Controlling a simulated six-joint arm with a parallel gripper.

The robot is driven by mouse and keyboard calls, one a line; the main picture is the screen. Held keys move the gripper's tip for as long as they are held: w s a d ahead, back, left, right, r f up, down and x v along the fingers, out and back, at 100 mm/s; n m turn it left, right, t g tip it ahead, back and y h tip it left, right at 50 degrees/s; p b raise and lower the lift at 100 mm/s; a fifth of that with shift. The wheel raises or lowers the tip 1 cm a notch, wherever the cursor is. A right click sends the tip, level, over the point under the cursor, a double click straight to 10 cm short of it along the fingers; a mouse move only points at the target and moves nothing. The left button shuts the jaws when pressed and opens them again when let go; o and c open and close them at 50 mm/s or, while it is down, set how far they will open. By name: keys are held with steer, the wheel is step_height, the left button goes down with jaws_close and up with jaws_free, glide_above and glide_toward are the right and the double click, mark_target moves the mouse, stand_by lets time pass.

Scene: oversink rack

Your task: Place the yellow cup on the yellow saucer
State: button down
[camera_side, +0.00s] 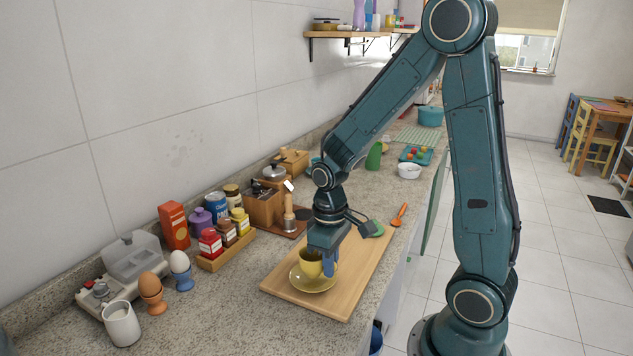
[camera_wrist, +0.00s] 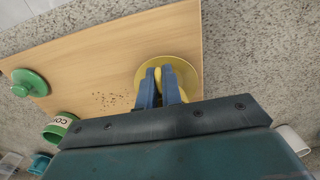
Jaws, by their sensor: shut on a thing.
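The yellow cup (camera_side: 309,266) is upright over the yellow saucer (camera_side: 313,286), which rests on a wooden board (camera_side: 346,292) on the counter. I cannot tell if the cup's base touches the saucer. My gripper (camera_side: 329,264) points down and is shut on the cup at its right side. In the wrist view the blue fingers of my gripper (camera_wrist: 165,82) are in front of the saucer (camera_wrist: 188,68) and hide most of the cup.
An orange egg cup (camera_side: 152,300), a white mug (camera_side: 122,324) and a spice rack (camera_side: 226,253) stand to the left. A green lid (camera_wrist: 30,82) lies on the board's far end. The board's near right part is clear.

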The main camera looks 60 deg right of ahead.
steer(key=shift+f, duration=0.6)
steer(key=shift+f, duration=0.15)
steer(key=c, duration=1.6)
jaws_free()
steer(key=shift+o, duration=0.2)
step_height(320, 180, up, 12)
steer(key=shift+w, duration=0.15)
steer(key=shift+r, duration=0.25)
